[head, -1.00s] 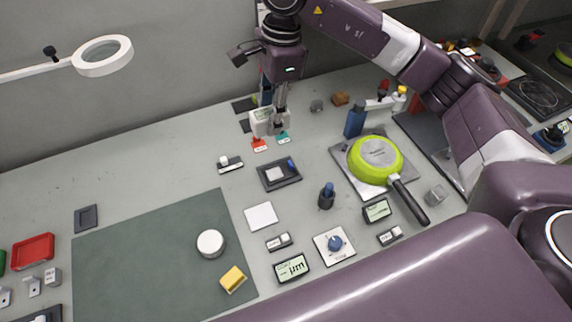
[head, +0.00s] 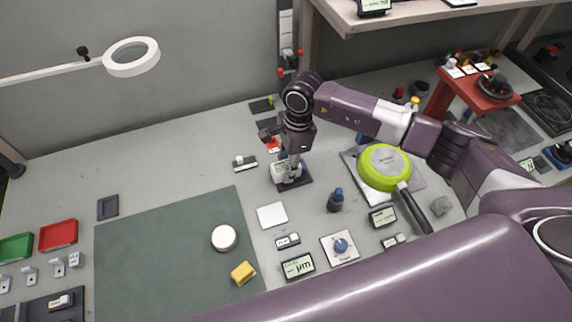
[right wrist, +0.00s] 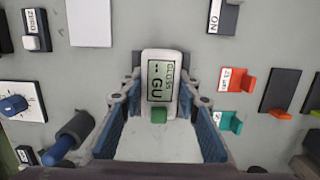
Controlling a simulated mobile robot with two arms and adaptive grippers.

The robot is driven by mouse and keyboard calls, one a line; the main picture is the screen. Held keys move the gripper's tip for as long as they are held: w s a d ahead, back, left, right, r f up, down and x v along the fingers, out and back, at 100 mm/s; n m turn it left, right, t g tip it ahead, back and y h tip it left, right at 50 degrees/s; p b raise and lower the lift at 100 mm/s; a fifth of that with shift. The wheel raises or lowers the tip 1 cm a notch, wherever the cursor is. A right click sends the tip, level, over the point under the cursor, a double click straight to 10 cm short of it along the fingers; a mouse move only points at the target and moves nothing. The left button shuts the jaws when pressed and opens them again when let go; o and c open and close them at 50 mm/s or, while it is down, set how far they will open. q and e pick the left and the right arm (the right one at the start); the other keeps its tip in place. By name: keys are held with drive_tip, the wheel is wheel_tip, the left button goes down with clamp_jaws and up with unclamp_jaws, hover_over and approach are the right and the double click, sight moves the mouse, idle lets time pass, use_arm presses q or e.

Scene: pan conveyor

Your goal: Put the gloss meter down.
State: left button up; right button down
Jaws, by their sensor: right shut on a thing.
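The gloss meter (right wrist: 159,68) is a white block with a "GLOSS -- GU" display and a green button. My right gripper (right wrist: 159,103) is shut on it, one finger on each side, in the right wrist view. In the head view the gripper (head: 290,172) holds the meter (head: 279,171) over a dark pad (head: 304,182) on the bench. The arm and meter hide most of the pad. I cannot tell whether the meter touches it. My left gripper is not in view.
A green pan (head: 384,165) lies to the right. A small black-and-white device (head: 245,163) is to the left. A green mat (head: 150,255) has much free room.

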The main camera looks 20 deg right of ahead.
drive_tip(key=shift+f, duration=0.25)
drive_tip(key=c, duration=1.9)
unclamp_jaws()
drive_tip(key=shift+b, duration=0.3)
drive_tip(key=o, duration=0.4)
drive_tip(key=shift+o, duration=0.2)
drive_tip(key=shift+r, duration=0.15)
drive_tip(key=shift+w+r, duration=0.1)
drive_tip(key=shift+r, duration=0.2)
drive_tip(key=r+b, duration=0.1)
drive_tip(key=r, duration=0.2)
drive_tip(key=d+r+b, duration=0.1)
drive_tip(key=r, duration=0.3)
drive_tip(key=r+b, duration=0.1)
drive_tip(key=r, duration=0.2)
drive_tip(key=shift+d+r, duration=0.25)
drive_tip(key=shift+d, duration=0.05)
drive_tip(key=shift+r, duration=0.4)
